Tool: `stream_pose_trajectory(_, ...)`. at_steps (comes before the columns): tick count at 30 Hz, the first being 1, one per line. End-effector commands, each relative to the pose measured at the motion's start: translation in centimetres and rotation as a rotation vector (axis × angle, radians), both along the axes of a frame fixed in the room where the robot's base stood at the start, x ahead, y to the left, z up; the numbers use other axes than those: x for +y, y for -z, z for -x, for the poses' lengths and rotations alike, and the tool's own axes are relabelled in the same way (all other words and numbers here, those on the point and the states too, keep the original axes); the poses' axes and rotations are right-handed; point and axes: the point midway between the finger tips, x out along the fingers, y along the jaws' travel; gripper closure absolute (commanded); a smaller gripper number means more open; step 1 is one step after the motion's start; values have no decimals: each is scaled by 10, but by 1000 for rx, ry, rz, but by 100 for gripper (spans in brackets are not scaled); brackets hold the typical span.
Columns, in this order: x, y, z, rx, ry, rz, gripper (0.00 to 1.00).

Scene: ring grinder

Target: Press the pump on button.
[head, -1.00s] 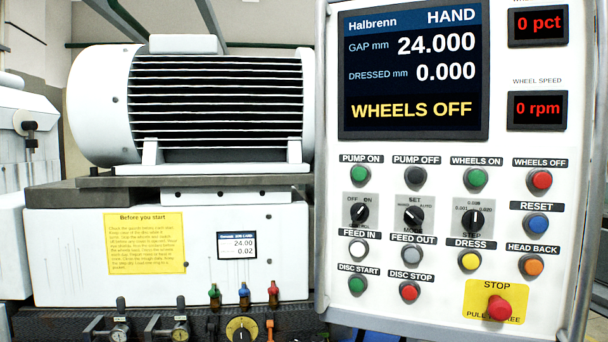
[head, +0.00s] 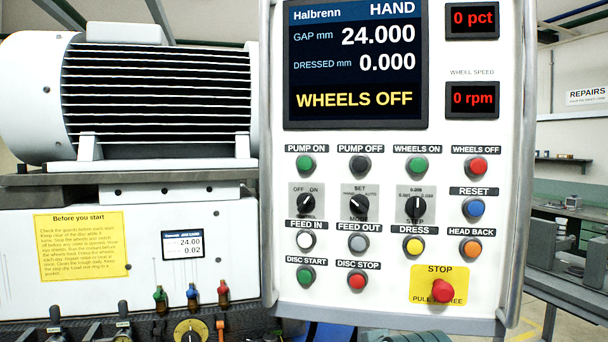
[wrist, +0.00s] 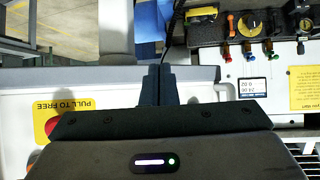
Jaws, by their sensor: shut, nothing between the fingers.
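The green PUMP ON button (head: 306,164) is at the top left of the button rows on the white control panel (head: 390,270), below the screen. The screen (head: 356,65) reads HAND, gap 24.000, dressed 0.000 and WHEELS OFF. My gripper (wrist: 161,70) shows in the wrist view with its two dark fingers together and nothing between them. It is near the panel's lower edge, which looks upside down there, and apart from the PUMP ON button. That button is not seen in the wrist view. My gripper is not clearly seen in the head view.
The black PUMP OFF button (head: 360,164) is just right of PUMP ON, with a rotary switch (head: 307,202) below. The red STOP knob (head: 443,292) sits at the panel's lower right. A metal rail (head: 523,200) edges the panel. The grinder (head: 150,250) stands left.

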Motion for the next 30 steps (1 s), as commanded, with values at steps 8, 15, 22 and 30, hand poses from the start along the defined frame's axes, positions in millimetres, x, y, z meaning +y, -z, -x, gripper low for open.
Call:
stream_pose_trajectory(8,73,-155,-73,-668,-122,-104,100)
stream_pose_trajectory(15,109,-258,-66,-1085,-176,-219,100)
stream_pose_trajectory(22,117,-291,-55,-1225,-187,-265,100)
stream_pose_trajectory(30,117,-292,-54,-1228,-186,-266,100)
